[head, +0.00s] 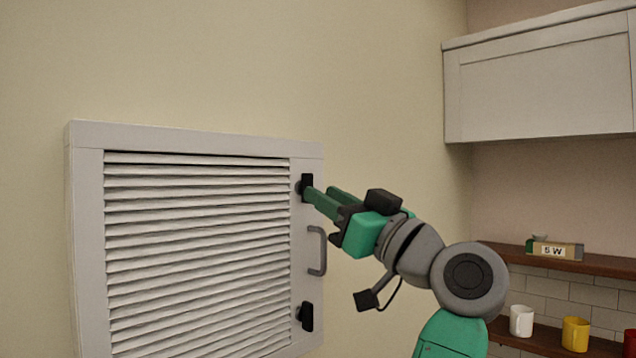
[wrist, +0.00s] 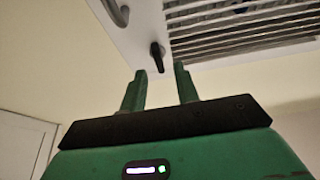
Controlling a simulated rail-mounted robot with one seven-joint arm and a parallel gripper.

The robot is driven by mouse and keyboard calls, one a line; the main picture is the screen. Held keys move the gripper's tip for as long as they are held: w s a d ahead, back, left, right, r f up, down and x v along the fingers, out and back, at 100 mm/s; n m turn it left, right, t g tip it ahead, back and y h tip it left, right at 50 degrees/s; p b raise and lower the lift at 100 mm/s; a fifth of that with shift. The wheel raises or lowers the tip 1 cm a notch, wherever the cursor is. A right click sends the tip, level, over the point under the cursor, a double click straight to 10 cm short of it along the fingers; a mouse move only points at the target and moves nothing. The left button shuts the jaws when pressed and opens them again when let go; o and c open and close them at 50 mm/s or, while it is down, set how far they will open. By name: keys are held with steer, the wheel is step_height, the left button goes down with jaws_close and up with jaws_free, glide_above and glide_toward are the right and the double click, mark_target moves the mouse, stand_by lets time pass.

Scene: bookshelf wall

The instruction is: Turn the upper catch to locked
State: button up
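The upper catch (head: 306,185) is a small black lever on the right frame of a white louvred panel (head: 86,240). It looks roughly upright in the head view. My gripper (head: 320,191) is at the upper catch, its green fingertips close in front of it and partly covering it. In the wrist view my gripper (wrist: 160,68) has its two fingers spread apart, with the black catch (wrist: 158,57) showing in the gap just beyond the tips. I see no clear contact. The catch's lock marking, if any, cannot be made out.
A grey pull handle (head: 318,251) is below the upper catch, and a lower black catch (head: 306,316) is below that. At right are a wall cabinet (head: 545,85) and wooden shelves with a box (head: 554,249), a white mug (head: 521,320) and a yellow mug (head: 575,333).

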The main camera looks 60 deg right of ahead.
steer(key=x, duration=0.3)
steer(key=shift+p, duration=0.3)
steer(key=shift+c, duration=0.4)
jaws_close()
